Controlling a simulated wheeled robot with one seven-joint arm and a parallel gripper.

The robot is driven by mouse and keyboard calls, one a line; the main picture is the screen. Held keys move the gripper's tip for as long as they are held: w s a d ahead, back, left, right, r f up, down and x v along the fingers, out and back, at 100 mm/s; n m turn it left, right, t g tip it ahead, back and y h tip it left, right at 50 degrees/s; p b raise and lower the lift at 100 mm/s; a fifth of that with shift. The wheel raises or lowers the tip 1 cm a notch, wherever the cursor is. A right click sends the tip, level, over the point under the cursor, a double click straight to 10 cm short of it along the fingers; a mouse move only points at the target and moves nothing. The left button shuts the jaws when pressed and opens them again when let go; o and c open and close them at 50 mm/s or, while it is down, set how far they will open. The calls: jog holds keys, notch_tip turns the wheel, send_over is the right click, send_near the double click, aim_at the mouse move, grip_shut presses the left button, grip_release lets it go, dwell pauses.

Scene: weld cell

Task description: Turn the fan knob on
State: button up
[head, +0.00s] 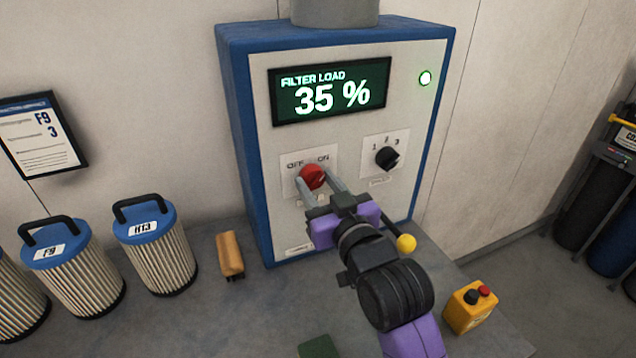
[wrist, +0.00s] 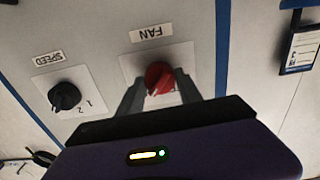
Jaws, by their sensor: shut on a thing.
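The fan knob (head: 313,176) is red and sits on a white plate marked OFF and ON, on the front of a blue and grey control box (head: 238,140). In the wrist view the red knob (wrist: 158,78) is under a label reading FAN. My gripper (head: 323,184) has one finger on each side of the knob and is shut on it. In the wrist view my gripper's fingers (wrist: 160,88) flank the knob. The knob's exact pointer direction is hard to make out.
A black speed knob (head: 387,158) is right of the fan knob.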

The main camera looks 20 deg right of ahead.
jog(key=shift+m, duration=0.3)
jog(key=o, duration=1.4)
jog(key=s+b, duration=0.1)
jog(key=s, duration=0.6)
jog(key=shift+s+b, duration=0.3)
jog(key=shift+s, duration=0.1)
